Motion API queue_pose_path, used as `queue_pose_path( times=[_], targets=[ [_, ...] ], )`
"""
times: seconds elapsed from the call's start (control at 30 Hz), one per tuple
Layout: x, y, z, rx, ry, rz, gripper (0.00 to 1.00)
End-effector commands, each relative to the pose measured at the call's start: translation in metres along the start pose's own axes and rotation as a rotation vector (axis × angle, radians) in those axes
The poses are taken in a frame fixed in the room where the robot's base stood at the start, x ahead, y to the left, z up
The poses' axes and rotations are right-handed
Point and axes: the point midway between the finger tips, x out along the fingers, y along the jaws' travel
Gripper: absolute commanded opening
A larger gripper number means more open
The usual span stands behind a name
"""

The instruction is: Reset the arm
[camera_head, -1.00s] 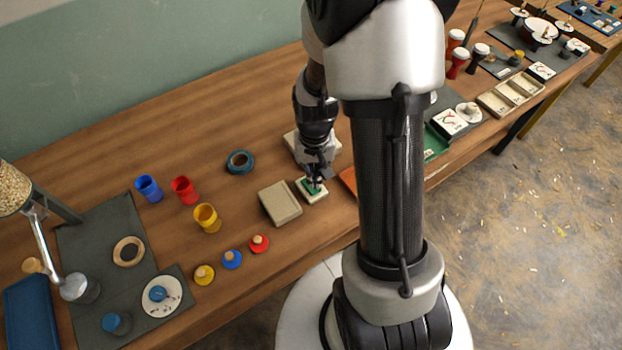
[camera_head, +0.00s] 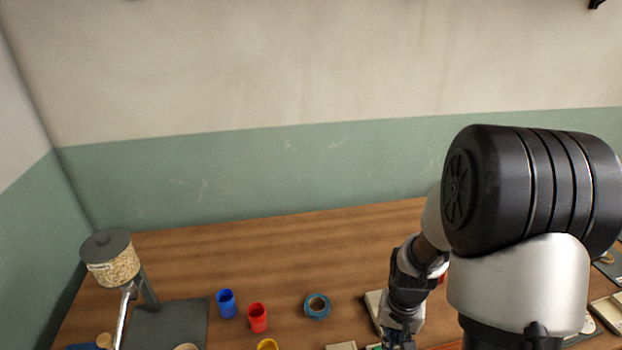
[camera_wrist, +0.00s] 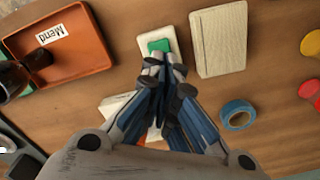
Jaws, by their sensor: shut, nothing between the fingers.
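My gripper (camera_wrist: 165,64) is shut and empty in the wrist view. Its fingertips are over or beside a small white box with a green pad (camera_wrist: 159,45); I cannot tell whether they touch it. In the head view my gripper (camera_head: 398,341) is low at the bottom edge, over the wooden bench, with its tips partly cut off. My arm reaches down to it at the right of that view.
The wrist view shows an orange tray (camera_wrist: 88,62) labelled "Mend", a beige box (camera_wrist: 219,40) and a blue tape roll (camera_wrist: 237,114). In the head view, a blue cup (camera_head: 226,304), a red cup (camera_head: 258,318) and a grain hopper (camera_head: 112,265) stand left. The bench's back is clear.

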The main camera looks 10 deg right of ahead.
Motion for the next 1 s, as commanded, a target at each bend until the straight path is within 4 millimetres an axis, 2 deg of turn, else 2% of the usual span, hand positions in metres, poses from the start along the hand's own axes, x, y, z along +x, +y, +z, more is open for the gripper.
queue_pose_path(
  times=[0.13, 0.27, 0.4, 0.6, 0.8, 1.0],
  targets=[
    [-0.026, -0.007, 0.001, -0.031, 0.032, -0.006, 0.00],
    [-0.075, -0.020, 0.012, -0.096, 0.090, -0.018, 0.00],
    [-0.131, -0.032, 0.037, -0.182, 0.159, -0.033, 0.00],
    [-0.194, -0.039, 0.085, -0.302, 0.257, -0.058, 0.00],
    [-0.232, -0.037, 0.136, -0.410, 0.345, -0.082, 0.00],
    [-0.244, -0.032, 0.164, -0.469, 0.392, -0.096, 0.00]
  ],
)
